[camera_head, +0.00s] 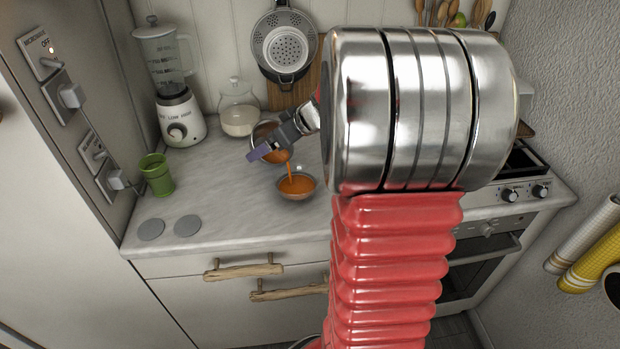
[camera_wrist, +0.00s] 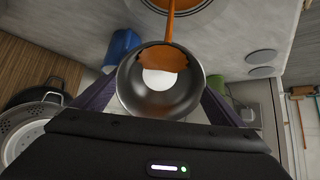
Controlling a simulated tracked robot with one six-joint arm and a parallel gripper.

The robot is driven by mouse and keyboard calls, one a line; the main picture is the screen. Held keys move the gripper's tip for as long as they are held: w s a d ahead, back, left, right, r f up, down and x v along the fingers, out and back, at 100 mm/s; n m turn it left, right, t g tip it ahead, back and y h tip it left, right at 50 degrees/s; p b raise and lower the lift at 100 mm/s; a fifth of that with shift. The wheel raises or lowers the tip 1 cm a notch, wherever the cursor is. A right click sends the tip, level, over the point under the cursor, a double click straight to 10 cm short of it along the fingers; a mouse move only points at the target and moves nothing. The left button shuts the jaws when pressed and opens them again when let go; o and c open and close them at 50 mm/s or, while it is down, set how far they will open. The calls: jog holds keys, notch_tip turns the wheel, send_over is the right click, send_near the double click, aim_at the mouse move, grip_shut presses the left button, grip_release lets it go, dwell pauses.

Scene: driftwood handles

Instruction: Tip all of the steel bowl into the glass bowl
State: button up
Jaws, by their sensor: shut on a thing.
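My gripper (camera_head: 262,153) is shut on the steel bowl (camera_head: 268,133) and holds it tilted above the counter. In the wrist view the steel bowl (camera_wrist: 158,96) sits between the two fingers of my gripper (camera_wrist: 160,100), with orange liquid at its lip and a bright white patch inside. An orange stream runs from its lip down into the glass bowl (camera_head: 297,194). The glass bowl stands on the counter below and holds orange liquid. In the wrist view its rim (camera_wrist: 150,6) is cut off by the top edge.
A blender (camera_head: 178,100), a glass jar (camera_head: 239,108) and a green cup (camera_head: 156,175) stand on the counter (camera_head: 225,215). Two grey discs (camera_head: 187,225) lie near its front left edge. A colander (camera_head: 285,47) hangs behind. A stove (camera_head: 520,175) is at right.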

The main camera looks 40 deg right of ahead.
aim_at(258, 138)
jog(key=shift+s+d+f+t, duration=0.1)
jog(key=shift+s+f+t, duration=0.3)
jog(key=shift+t, duration=0.5)
dwell(0.4)
jog(key=shift+s+d+r+t+y+p, duration=0.1)
jog(key=shift+s+r+t+y+p, duration=0.25)
jog(key=shift+t, duration=0.5)
jog(key=shift+s+d+r+t+y+p, duration=0.15)
jog(key=shift+s+t+p, duration=0.25)
jog(key=shift+t, duration=0.45)
dwell(1.2)
jog(key=shift+w+a+g, duration=0.2)
jog(key=shift+w+g, duration=0.15)
jog(key=shift+g, duration=0.05)
jog(key=shift+w+f+g+h, duration=0.2)
jog(key=shift+w+f+g, duration=0.05)
jog(key=shift+g, duration=0.45)
jog(key=shift+w+f+g+h, duration=0.2)
jog(key=shift+w+f+g, duration=0.05)
jog(key=shift+g, duration=0.45)
jog(key=shift+w+a+r+g+b, duration=0.15)
jog(key=shift+w+r+g+b, duration=0.25)
jog(key=shift+g, duration=0.4)
